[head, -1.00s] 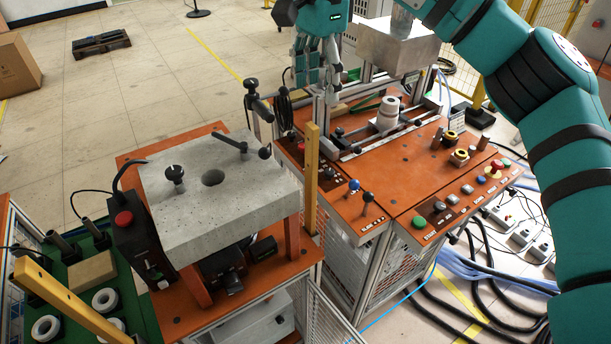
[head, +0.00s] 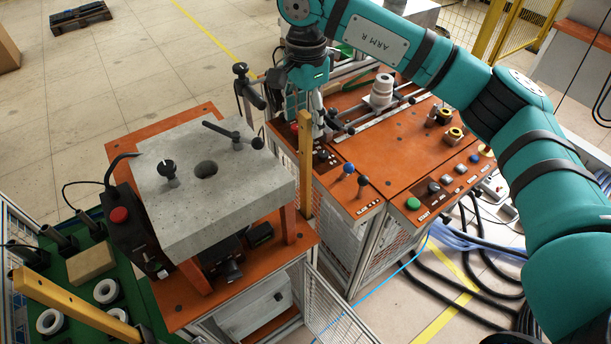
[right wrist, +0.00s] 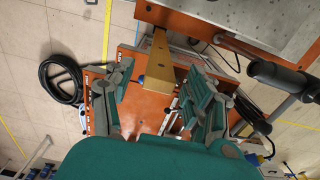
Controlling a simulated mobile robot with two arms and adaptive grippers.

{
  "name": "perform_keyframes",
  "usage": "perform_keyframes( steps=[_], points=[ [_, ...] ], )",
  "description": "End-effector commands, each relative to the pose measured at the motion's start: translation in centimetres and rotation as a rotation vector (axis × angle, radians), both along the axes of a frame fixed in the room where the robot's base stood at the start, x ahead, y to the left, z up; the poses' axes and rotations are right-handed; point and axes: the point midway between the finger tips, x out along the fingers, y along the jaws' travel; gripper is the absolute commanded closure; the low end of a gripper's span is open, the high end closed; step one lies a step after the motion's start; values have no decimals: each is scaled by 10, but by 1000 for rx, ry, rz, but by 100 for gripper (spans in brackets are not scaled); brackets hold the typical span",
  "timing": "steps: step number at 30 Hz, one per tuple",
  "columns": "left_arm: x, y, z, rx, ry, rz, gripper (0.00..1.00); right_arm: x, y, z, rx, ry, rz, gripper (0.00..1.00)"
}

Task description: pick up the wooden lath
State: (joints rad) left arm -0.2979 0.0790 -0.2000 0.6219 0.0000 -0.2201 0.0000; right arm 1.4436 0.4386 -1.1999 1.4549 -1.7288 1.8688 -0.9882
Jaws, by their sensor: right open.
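A wooden lath (head: 305,170) stands upright in the gap between the grey-topped heater table and the orange control table. In the right wrist view the lath (right wrist: 160,62) is seen end-on between the spread fingers; I cannot tell whether either finger touches it. My right gripper (head: 317,118) is close behind the lath's upper part in the head view, pointing down. In the right wrist view this gripper (right wrist: 160,75) is open and empty. A second yellow wooden bar (head: 75,309) lies slanted at the lower left. My left gripper is not in view.
The heater's grey block (head: 205,215) has black clamp handles (head: 234,134) near the lath. The control table (head: 385,150) carries levers, buttons and a white stepped cylinder (head: 382,93). Cables (head: 440,270) lie on the floor at right.

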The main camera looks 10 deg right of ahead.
Motion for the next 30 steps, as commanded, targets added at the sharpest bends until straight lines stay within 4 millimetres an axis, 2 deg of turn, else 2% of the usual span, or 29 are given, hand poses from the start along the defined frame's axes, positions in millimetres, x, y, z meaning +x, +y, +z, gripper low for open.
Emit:
perform_keyframes(
  steps=[3,8,13,21,30],
  points=[
    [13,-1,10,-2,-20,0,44,-1,1,-7,-1,4,1,44],
    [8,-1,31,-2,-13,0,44,-4,3,-29,0,6,1,44],
    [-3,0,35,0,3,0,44,-3,3,-50,0,2,0,44],
    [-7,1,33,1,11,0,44,-2,3,-54,0,0,0,46],
    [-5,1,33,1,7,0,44,-2,3,-54,0,1,1,85]
  ],
)
